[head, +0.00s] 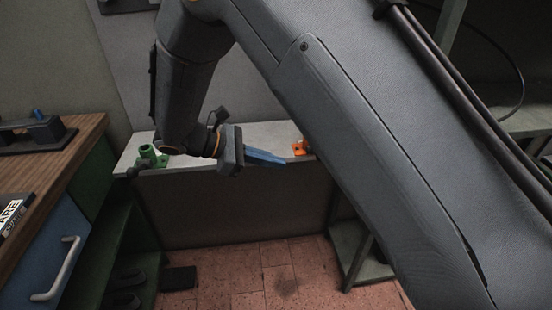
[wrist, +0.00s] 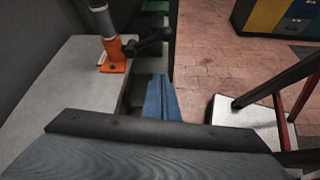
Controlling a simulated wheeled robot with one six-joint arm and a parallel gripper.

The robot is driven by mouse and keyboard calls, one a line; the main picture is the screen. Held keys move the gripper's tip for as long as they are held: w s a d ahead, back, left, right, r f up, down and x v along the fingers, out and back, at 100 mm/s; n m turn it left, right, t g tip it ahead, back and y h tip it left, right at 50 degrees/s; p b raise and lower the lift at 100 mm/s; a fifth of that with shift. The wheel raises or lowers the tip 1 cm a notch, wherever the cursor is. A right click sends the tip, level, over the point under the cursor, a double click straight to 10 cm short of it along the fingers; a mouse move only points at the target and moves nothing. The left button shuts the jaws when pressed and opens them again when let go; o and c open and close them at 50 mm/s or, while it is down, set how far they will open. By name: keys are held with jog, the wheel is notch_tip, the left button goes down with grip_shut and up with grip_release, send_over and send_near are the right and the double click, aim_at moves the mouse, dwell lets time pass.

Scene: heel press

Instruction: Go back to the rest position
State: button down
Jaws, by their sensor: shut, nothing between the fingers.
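My gripper (head: 284,162) is in front of the grey bench, its blue fingers together and empty, pointing right in the head view. In the wrist view the blue fingers (wrist: 161,98) point away over the gap beside the bench edge. An orange clamp base (head: 300,147) stands on the bench past the fingertips, apart from them. It also shows in the wrist view (wrist: 115,62), with a grey post and a dark handle. A green clamp base (head: 150,157) is on the bench's left end, behind my wrist. My arm hides part of the bench on the right.
A wooden-topped cabinet (head: 62,160) with a blue drawer stands at the left. The grey bench (head: 262,133) runs along the wall. Dark shoes (head: 127,290) sit on a green shelf below. The red tiled floor (head: 255,275) is mostly clear. A white-topped stand (wrist: 235,122) is at the right in the wrist view.

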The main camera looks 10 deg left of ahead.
jog(key=s+d+m+g+y, duration=0.1)
jog(key=s+d+m+y, duration=0.3)
jog(key=d, duration=0.5)
jog(key=s+d+r+m+g+y, duration=0.1)
jog(key=s+d+m+y, duration=0.2)
jog(key=s+d+m, duration=0.4)
jog(key=s+d+r+m+g+y, duration=0.1)
jog(key=s+d+m+y, duration=0.3)
jog(key=d+m, duration=0.5)
jog(key=shift+s+d+g+y+p, duration=0.3)
jog(key=shift+s+d+g, duration=0.35)
jog(key=shift+d, duration=0.6)
